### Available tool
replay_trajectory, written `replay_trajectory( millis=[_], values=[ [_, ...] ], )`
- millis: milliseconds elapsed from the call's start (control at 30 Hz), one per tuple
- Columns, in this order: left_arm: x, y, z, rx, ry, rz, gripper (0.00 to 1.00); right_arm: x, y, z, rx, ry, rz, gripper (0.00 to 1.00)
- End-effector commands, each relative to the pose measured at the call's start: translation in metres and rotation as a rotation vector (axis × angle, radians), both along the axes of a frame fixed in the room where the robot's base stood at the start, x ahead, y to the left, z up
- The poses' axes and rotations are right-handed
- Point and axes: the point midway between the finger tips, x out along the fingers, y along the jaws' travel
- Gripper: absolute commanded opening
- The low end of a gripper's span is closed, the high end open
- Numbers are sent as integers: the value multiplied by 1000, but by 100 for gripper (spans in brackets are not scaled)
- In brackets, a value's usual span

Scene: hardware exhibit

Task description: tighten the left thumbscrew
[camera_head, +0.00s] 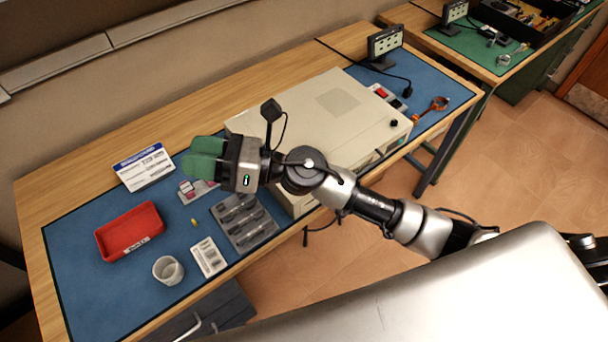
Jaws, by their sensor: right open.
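A beige equipment case (320,95) lies flat on the blue mat. A small black knob (394,123), possibly a thumbscrew, shows near its right front corner. I cannot make out a left thumbscrew; my right arm and gripper cover the case's left front part. My right gripper (192,156) has green fingertips pointing left, above the mat just left of the case. It is open, and nothing shows between its fingers. My left gripper is not in view.
A small screen (385,42) and an orange-handled tool (437,104) are at the right.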

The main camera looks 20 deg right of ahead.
Motion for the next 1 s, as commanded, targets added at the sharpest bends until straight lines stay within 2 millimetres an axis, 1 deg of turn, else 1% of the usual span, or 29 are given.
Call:
replay_trajectory(
  millis=[33,67,100,167,200,233,267,300,367,400,433,500,600,700,767,867,1000],
  values=[
    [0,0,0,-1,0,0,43,-3,8,-14,-152,-137,78,47],
    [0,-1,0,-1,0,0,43,-5,11,-24,-242,-215,129,47],
    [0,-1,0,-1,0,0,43,-7,12,-40,-363,-316,196,47],
    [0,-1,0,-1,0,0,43,-6,7,-66,-550,-454,301,47],
    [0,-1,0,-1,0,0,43,-3,-1,-83,-676,-539,373,47],
    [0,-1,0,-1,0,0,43,1,-10,-96,-774,-597,428,47],
    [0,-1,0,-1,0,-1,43,6,-21,-107,-869,-650,483,47],
    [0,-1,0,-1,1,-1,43,13,-37,-122,-996,-711,558,47],
    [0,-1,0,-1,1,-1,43,27,-67,-139,-1180,-781,667,47],
    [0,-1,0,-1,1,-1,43,37,-87,-146,-1291,-813,737,47],
    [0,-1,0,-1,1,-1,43,44,-103,-150,-1369,-828,786,47],
    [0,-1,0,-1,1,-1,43,58,-136,-154,-1525,-844,887,47],
    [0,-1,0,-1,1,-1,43,71,-172,-153,-1676,-837,993,47],
    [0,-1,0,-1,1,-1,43,78,-190,-151,-1752,-824,1049,47],
    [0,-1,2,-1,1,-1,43,79,-194,-152,-1768,-819,1062,47],
    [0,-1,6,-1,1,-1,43,79,-195,-161,-1771,-816,1068,47],
    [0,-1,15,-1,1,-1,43,78,-194,-184,-1766,-815,1067,47]
  ],
)
